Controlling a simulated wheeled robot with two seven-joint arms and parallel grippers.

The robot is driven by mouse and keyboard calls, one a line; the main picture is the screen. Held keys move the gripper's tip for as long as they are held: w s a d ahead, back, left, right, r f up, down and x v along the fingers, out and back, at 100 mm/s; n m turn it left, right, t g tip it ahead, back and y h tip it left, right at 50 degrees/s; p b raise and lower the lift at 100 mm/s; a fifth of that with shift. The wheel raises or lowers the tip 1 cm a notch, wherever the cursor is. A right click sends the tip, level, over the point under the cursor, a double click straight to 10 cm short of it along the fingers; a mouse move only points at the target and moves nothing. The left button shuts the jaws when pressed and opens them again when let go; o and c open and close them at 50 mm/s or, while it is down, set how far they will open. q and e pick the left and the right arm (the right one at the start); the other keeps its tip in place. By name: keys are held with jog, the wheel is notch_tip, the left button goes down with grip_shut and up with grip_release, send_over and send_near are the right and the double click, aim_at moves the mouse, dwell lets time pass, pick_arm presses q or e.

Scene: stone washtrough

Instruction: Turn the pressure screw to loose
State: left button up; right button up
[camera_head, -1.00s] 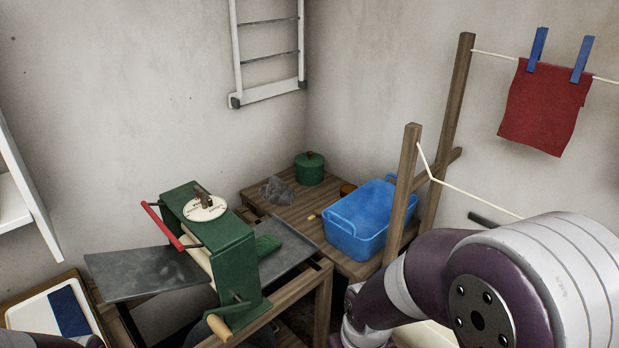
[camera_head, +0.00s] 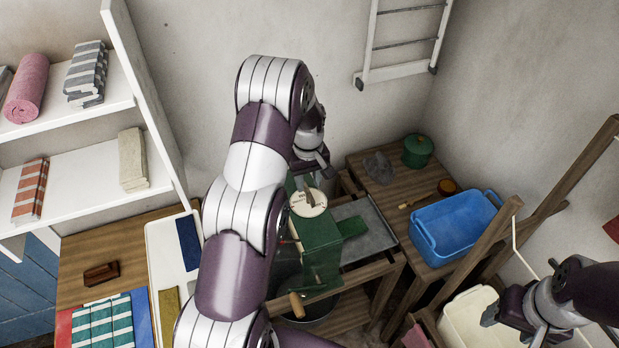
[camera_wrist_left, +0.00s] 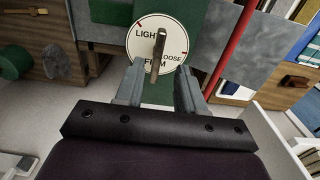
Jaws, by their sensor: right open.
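The green wringer (camera_head: 322,240) stands on the wooden bench, with a round white dial (camera_head: 308,203) on top. The dial (camera_wrist_left: 178,28) in the left wrist view shows LIGHT, LOOSE and FIRM. The pressure screw's brown handle (camera_wrist_left: 158,48) stands up over the dial, between LIGHT and LOOSE. My left gripper (camera_wrist_left: 160,67) is open, with one finger on each side of the handle and gaps visible. In the head view the left gripper (camera_head: 314,172) is just above the dial, partly hidden by its wrist. My right gripper (camera_head: 508,312) is open and empty at lower right.
A blue basin (camera_head: 455,228), a green pot (camera_head: 418,150) and a grey cloth (camera_head: 378,166) are on the table to the right. Shelves with towels (camera_head: 70,130) stand at left. A wooden rack (camera_head: 560,205) stands at right.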

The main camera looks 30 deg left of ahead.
aim_at(309, 192)
pick_arm(q)
jog(key=f, duration=0.2)
jog(key=w+f+p, duration=0.1)
jog(key=f, duration=0.1)
jog(key=shift+w+a+f, duration=0.1)
jog(key=shift+w+a, duration=0.05)
jog(key=shift+a, duration=0.05)
jog(key=shift+f, duration=0.15)
jog(key=shift+s+d, duration=0.1)
jog(key=shift+s, duration=0.4)
jog(key=shift+w, duration=0.1)
jog(key=c, duration=0.6)
jog(key=shift+w, duration=0.1)
grip_shut()
pick_arm(e)
jog(key=shift+w+a+r, duration=0.1)
jog(key=shift+w+r, duration=0.05)
jog(key=shift+r, duration=0.35)
jog(key=shift+w+a+r, duration=0.1)
jog(key=shift+w+r, duration=0.05)
jog(key=shift+r, duration=0.35)
jog(key=shift+f, duration=0.15)
